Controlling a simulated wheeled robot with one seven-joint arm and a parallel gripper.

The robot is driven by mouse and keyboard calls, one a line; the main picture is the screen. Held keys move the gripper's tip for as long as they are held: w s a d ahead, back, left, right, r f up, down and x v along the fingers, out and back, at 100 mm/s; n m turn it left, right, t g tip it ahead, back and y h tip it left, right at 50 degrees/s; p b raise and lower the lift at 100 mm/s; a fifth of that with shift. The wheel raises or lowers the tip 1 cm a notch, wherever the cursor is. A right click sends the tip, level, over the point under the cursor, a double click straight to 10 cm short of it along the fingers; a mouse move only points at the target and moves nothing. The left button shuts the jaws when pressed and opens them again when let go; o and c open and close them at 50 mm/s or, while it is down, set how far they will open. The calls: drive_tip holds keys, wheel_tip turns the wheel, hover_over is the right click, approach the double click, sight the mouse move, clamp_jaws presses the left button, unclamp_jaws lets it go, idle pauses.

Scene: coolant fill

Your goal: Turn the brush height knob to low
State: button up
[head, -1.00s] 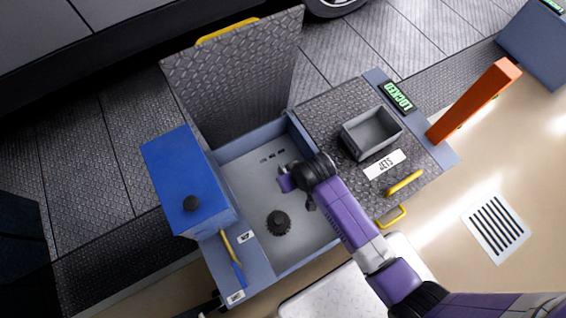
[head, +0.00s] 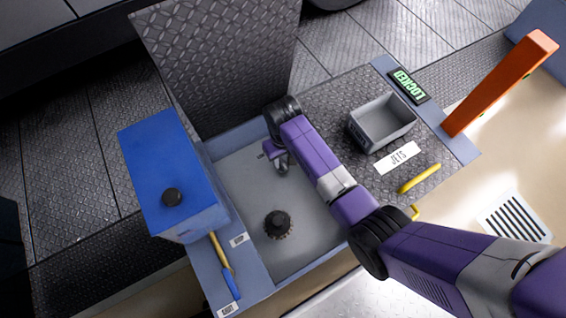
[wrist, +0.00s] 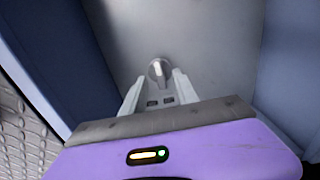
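The knob (wrist: 159,70), small and pale with a raised bar across it, sits on the grey floor of an open bay in the wrist view. My gripper (wrist: 158,80) is open, with its two pale fingers reaching toward the knob, one to each side; I cannot tell whether they touch it. Dark small marks (wrist: 160,101) show between the fingers. In the head view, my gripper (head: 277,157) is low inside the open bay (head: 242,182), near its far wall. The knob cannot be made out there, and its setting is not readable.
A dark round toothed cap (head: 277,224) stands on the bay floor. A blue tank (head: 175,170) with a black cap is on the left. The raised tread-plate lid (head: 215,70) stands behind. A grey bin (head: 381,122) and yellow handle (head: 420,178) lie right, near an orange post (head: 500,83).

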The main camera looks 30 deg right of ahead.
drive_tip(key=shift+f+b, duration=0.35)
drive_tip(key=shift+f, duration=0.7)
clamp_jaws()
